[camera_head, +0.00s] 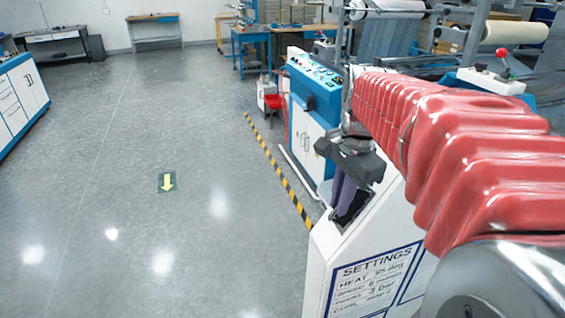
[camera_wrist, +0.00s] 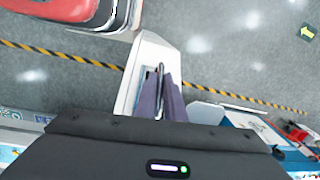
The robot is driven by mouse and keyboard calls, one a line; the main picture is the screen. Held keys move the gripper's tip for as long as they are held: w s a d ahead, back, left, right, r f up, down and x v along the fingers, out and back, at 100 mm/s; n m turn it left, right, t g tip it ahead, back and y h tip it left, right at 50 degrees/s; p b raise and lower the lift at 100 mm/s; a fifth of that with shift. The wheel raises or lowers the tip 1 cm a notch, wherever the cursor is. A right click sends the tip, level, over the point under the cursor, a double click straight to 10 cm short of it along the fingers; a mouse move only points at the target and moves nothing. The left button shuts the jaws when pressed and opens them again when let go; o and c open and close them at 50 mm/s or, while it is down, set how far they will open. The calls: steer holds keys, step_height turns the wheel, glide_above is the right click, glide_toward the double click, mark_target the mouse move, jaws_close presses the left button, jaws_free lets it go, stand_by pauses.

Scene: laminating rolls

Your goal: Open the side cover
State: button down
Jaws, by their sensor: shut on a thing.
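A white machine housing (camera_head: 325,245) with a SETTINGS label (camera_head: 375,280) stands at the lower right of the head view. Its white top also shows in the wrist view (camera_wrist: 150,50). I cannot tell which panel of it is the side cover, or whether that cover is open. My gripper (camera_head: 343,203) points down at a dark recess (camera_head: 356,207) in the housing. In the wrist view its purple fingers (camera_wrist: 161,88) are close together around a thin dark, shiny part (camera_wrist: 160,78), which looks like a handle. The fingertips partly hide it.
A blue and white control cabinet (camera_head: 312,100) stands just behind the housing. A yellow and black floor stripe (camera_head: 280,170) runs along its left. Rolls (camera_head: 515,33) are at the upper right.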

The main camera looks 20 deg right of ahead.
steer(key=c, duration=1.8)
jaws_free()
steer(key=shift+c, duration=0.2)
step_height(320, 180, up, 14)
steer(key=s, duration=0.1)
steer(key=shift+s+f, duration=0.15)
steer(key=shift+s, duration=0.1)
steer(key=shift+d, duration=0.1)
